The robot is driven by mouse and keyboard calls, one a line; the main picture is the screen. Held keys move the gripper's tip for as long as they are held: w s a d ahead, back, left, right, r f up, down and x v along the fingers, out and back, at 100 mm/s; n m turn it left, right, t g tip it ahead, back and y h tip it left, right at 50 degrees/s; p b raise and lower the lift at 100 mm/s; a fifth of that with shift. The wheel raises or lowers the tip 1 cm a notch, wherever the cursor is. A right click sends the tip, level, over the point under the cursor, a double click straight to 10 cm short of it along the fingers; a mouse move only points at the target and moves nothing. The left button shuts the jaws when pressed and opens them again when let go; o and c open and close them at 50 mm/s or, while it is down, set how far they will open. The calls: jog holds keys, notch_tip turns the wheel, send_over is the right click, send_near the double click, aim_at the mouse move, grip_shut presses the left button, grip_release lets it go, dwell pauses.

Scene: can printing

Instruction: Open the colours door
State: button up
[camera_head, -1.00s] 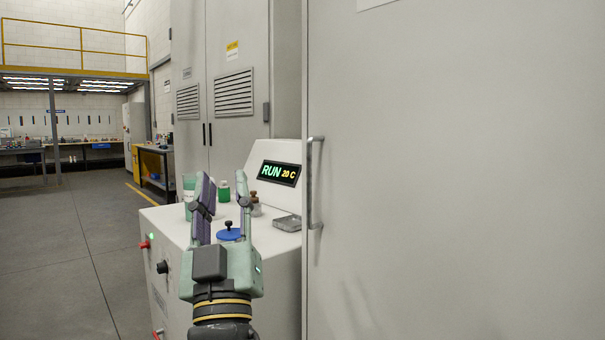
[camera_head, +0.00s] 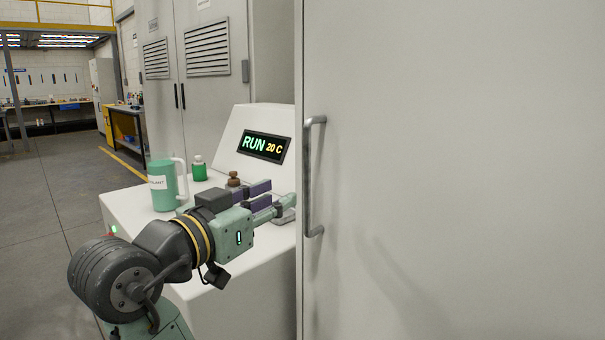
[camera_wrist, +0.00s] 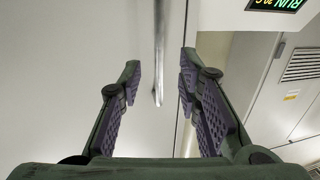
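A large pale grey door (camera_head: 450,170) fills the right of the head view. Its vertical metal bar handle (camera_head: 309,178) is near the door's left edge. The door looks shut; whether it bears a label is not visible now. My gripper (camera_head: 268,193) is to the left of the handle, pointing right towards it, open and empty. In the wrist view my gripper (camera_wrist: 158,82) has its two purple-padded fingers spread apart. The handle (camera_wrist: 159,50) shows between them and beyond their tips, not touched.
A white machine (camera_head: 225,262) with a RUN 20 C display (camera_head: 266,147) stands left of the door, below and behind my gripper. A green jug (camera_head: 163,186) and a green bottle (camera_head: 199,170) stand on it. Grey cabinets (camera_head: 190,95) are behind. Open floor (camera_head: 45,220) lies to the left.

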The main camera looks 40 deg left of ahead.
aim_at(305, 183)
jog(key=w+p, duration=0.1)
jog(key=w, duration=0.6)
jog(key=w+a+p, duration=0.1)
jog(key=w, duration=0.2)
jog(key=shift+w+p, duration=0.15)
jog(key=shift+p, duration=0.15)
grip_shut()
dwell(0.4)
